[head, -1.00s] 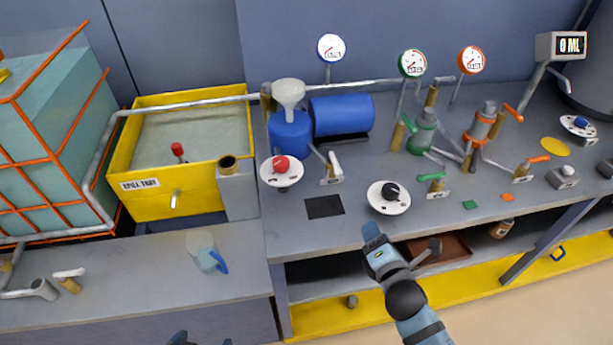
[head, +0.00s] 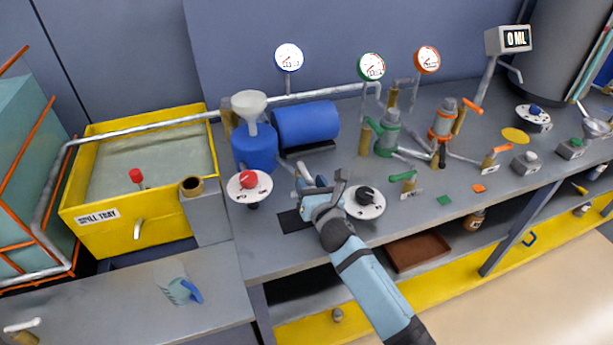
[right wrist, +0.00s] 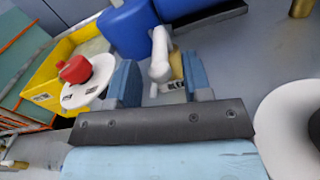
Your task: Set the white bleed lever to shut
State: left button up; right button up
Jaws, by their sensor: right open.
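The white lever (head: 303,171) stands on a small brass-coloured valve at the front of the blue tank, partly hidden by my right gripper in the head view. In the right wrist view the white lever (right wrist: 160,58) stands between and just beyond the two blue fingers, with a small label in front of it. My right gripper (head: 324,184) is open and empty, and it also shows in the right wrist view (right wrist: 160,84). I see no clear contact between fingers and lever. My left gripper is out of view.
A red knob on a white dial (head: 249,183) stands close left of the gripper, and a black knob on a white dial (head: 364,202) close right. The blue tank (head: 305,124) is behind. Another white-handled lever (head: 22,325) is at the lower left.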

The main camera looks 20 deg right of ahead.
aim_at(308, 174)
jog(key=shift+w, duration=1.55)
jog(key=shift+c, duration=0.2)
grip_shut()
jog(key=shift+d+r+n+y+p, duration=0.15)
jog(key=shift+r+n+y+p, duration=0.3)
jog(key=shift+y+p, duration=0.55)
jog(key=shift+d+f+n+y+p, duration=0.2)
jog(key=shift+n+y+p, duration=0.15)
jog(key=shift+p, duration=0.3)
jog(key=shift+w+d+n+g+y+p, duration=0.15)
jog(key=shift+n+g+y+p, duration=0.15)
jog(key=shift+n+y+p, duration=0.3)
jog(key=shift+f+y, duration=0.2)
jog(key=shift+y, duration=0.15)
